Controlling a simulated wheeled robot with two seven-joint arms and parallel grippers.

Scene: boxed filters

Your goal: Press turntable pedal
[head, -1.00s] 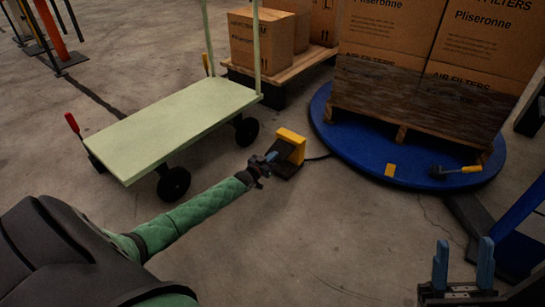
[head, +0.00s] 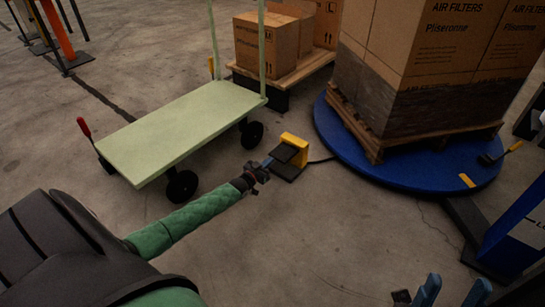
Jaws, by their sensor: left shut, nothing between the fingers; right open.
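The pedal (head: 294,142) is a black foot plate under a yellow cover on the floor, with a cable running to the turntable. My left gripper (head: 268,162) is shut and empty. Its tips reach the near left side of the black plate; I cannot tell whether they press on it. The blue round turntable (head: 400,177) carries a wooden pallet (head: 352,130) of wrapped air filter boxes (head: 440,60), now standing with a corner toward me. My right gripper (head: 454,290) is open at the bottom right edge, partly cut off, far from the pedal.
A pale green cart (head: 180,130) with black wheels stands left of the pedal. Behind it a pallet (head: 285,75) holds cardboard boxes (head: 265,40). A blue post (head: 515,225) stands at the right. The floor in front of the pedal is clear.

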